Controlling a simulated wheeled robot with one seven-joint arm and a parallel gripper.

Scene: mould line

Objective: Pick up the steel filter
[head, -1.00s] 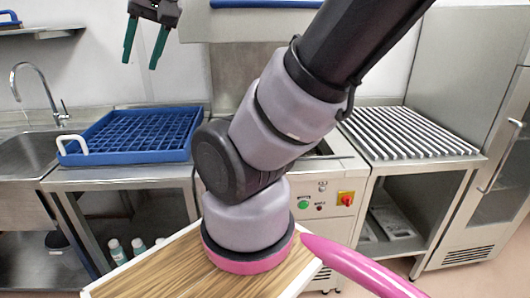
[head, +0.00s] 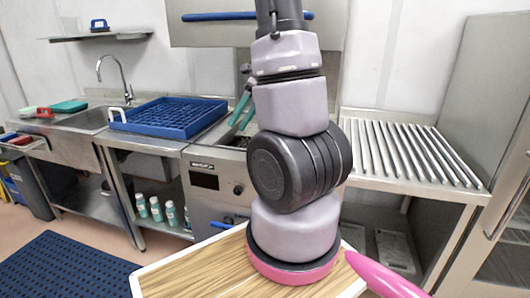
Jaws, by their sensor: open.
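My gripper (head: 240,112) shows in the head view with its green fingers pointing down, partly hidden behind my arm. It is open, with a narrow gap visible between the fingers. It is over the open bay of the steel dishwasher (head: 205,170), under the raised hood (head: 210,32). I cannot make out the steel filter; the dark bay below the fingers is largely covered by my arm. I cannot tell whether the fingers touch anything there.
A blue dish rack (head: 170,117) sits on the counter left of the bay, beside the sink (head: 92,120). A slatted steel table (head: 405,152) stands at the right. Several bottles (head: 156,209) stand on the shelf below. A dark blue mat (head: 62,268) lies on the floor.

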